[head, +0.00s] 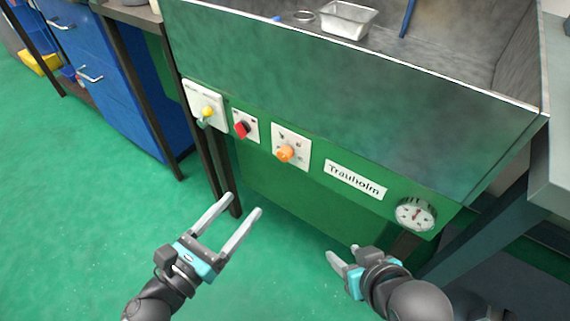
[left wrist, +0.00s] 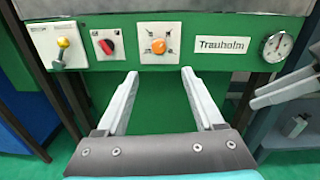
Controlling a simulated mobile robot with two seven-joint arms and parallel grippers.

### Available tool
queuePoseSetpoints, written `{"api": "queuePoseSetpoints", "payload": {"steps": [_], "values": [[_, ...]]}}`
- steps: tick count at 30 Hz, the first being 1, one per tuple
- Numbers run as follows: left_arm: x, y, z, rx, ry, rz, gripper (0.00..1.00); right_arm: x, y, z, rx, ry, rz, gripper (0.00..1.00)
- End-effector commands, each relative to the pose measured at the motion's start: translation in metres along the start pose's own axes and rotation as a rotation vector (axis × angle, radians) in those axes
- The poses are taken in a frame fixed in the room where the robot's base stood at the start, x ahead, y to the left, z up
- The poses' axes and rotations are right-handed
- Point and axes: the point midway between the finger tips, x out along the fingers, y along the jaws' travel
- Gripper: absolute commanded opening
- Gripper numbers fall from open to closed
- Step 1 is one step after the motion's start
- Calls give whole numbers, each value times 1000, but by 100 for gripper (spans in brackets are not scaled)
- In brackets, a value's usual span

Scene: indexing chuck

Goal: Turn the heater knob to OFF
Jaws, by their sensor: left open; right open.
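The green machine front (head: 300,205) carries an orange round knob (head: 286,153) on a white square plate. It also shows in the left wrist view (left wrist: 158,46), with small marks around it too small to read. Left of it is a red knob (head: 242,129) on a smaller white plate; it sits tilted in the left wrist view (left wrist: 106,46). I cannot tell from lettering which knob is the heater's. My left gripper (head: 243,204) is open and empty, below and in front of the knobs, fingers pointing at the panel. My right gripper (head: 343,251) is open and empty, lower right.
A yellow-tipped toggle lever (head: 207,112) is left of the red knob. A Trauholm label (head: 355,180) and a round dial gauge (head: 415,214) are to the right. A metal tray (head: 348,20) stands on top. Blue drawers (head: 100,75) are at left. The floor in front is clear.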

Motion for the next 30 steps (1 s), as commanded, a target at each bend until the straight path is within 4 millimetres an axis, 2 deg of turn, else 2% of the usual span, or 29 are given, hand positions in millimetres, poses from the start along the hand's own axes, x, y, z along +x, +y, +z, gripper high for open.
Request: {"api": "queuePoseSetpoints", "payload": {"steps": [5, 24, 30], "values": [[18, 0, 1, 2, -3, -2, 69, 1, -1, -1, 0, 9, -3, 50], [114, 1, 1, -3, -2, 0, 69, 3, -3, -5, 1, 40, -9, 50], [137, 1, 0, -4, -1, 1, 69, 6, -5, -8, 2, 68, -14, 50]]}}
